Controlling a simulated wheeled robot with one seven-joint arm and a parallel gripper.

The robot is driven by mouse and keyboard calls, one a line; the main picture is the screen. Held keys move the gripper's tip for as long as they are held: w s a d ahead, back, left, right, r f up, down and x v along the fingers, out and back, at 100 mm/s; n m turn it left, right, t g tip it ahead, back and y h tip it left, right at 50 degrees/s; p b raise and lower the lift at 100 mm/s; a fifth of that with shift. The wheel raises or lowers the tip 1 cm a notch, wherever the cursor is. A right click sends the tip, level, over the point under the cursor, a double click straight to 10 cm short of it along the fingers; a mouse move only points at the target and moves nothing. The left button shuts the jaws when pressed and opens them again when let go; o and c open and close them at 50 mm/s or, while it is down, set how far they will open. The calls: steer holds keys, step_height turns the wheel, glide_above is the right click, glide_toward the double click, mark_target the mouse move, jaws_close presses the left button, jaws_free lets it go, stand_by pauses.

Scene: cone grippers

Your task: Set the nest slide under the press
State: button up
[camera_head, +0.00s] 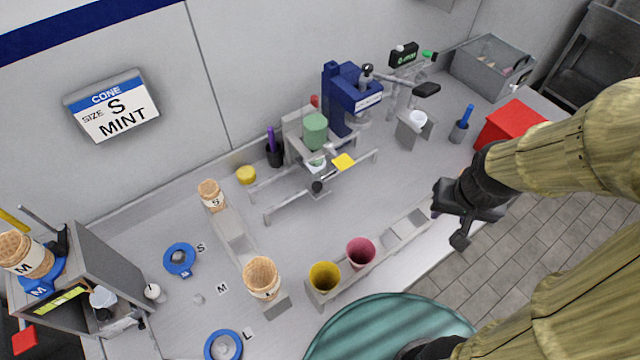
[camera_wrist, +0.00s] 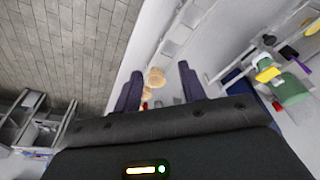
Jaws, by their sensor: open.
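The nest slide (camera_head: 316,166) is a small carriage with a pale cup-like nest, a black knob (camera_head: 317,186) and a yellow tab (camera_head: 343,162). It sits on two grey rails (camera_head: 285,208), at the front of a grey stand holding a green cylinder (camera_head: 315,130), probably the press. The wrist view shows the yellow tab (camera_wrist: 268,74) and green cylinder (camera_wrist: 292,88) at the right. My gripper (camera_head: 447,215) is open and empty beyond the counter's front edge, well right of the slide; its fingers also show in the wrist view (camera_wrist: 160,84).
A blue machine (camera_head: 345,98) stands right of the stand. A trough with yellow (camera_head: 324,277) and dark red (camera_head: 361,252) cups runs along the front edge. Cones (camera_head: 262,277) stand at the left. A red box (camera_head: 512,125) is near my arm. Counter between rails and trough looks clear.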

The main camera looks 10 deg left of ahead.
mark_target(319, 185)
steer(key=shift+o, duration=0.2)
steer(key=w+d+f+n+t+b, duration=0.1)
steer(key=w+f+n+t+b, duration=0.1)
steer(key=w, duration=0.8)
steer(key=shift+w+n+t, duration=0.15)
steer(key=shift+n+t, duration=0.45)
steer(key=w+a+f+n+t+y+b, duration=0.2)
steer(key=w+a+f+n+y+b, duration=0.15)
steer(key=w+a+n+y, duration=0.55)
steer(key=s+a+f+n+g+y+b, duration=0.3)
steer(key=s+a+f+n+g+y, duration=0.1)
steer(key=g, duration=0.5)
step_height(319, 185, down, 3)
steer(key=s+n, duration=0.1)
steer(key=n, duration=0.1)
steer(key=shift+a+r+n+y, duration=0.2)
steer(key=shift+n+y, duration=0.1)
steer(key=shift+n, duration=0.1)
steer(key=p+x, duration=0.2)
steer(key=x, duration=1.5)
steer(key=shift+a+f, duration=0.15)
steer(key=shift+f, duration=0.05)
